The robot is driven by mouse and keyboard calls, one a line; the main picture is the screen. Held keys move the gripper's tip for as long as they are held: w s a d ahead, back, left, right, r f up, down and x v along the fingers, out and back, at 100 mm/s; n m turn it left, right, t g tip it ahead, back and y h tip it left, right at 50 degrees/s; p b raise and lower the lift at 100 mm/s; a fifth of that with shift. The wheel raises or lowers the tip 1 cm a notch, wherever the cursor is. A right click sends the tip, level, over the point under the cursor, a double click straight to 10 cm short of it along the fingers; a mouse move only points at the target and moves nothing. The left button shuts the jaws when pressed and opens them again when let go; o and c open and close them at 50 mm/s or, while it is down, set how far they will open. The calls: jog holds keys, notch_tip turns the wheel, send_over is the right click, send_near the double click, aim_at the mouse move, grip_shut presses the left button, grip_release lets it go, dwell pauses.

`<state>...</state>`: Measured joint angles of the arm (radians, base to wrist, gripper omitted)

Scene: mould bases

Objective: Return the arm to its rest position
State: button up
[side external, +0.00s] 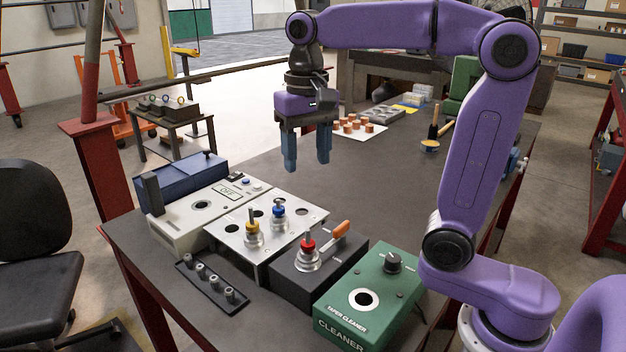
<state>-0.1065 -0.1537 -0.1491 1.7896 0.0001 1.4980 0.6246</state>
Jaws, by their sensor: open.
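My gripper (306,162) hangs from my purple arm above the dark workbench (400,190), with its blue fingers pointing down. The fingers are apart, with nothing between them. It is well clear of the bench top, above and behind the metal plate (290,211) in this view. That plate carries a holder with a yellow ring (251,230) and a holder with a blue ring (278,213). A holder with a red ring (308,248) stands in the dark block with an orange handle (341,229).
A green taper cleaner (372,298) stands near my arm's base. A grey-white device (190,218) and a strip of small grey parts (211,285) are at the left. Copper-coloured pieces (352,125) and a mallet (431,135) lie farther back. The bench middle is clear.

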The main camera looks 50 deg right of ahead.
jog(key=s+d+f+n, duration=0.1)
jog(key=s+f+n, duration=0.6)
jog(key=s, duration=0.3)
jog(key=s+d+f+n, duration=0.1)
jog(key=s+f+n, duration=0.7)
jog(key=s, duration=0.3)
jog(key=shift+s+d+n, duration=0.25)
jog(key=shift+d+n, duration=0.1)
jog(key=shift+n, duration=0.55)
dwell(1.2)
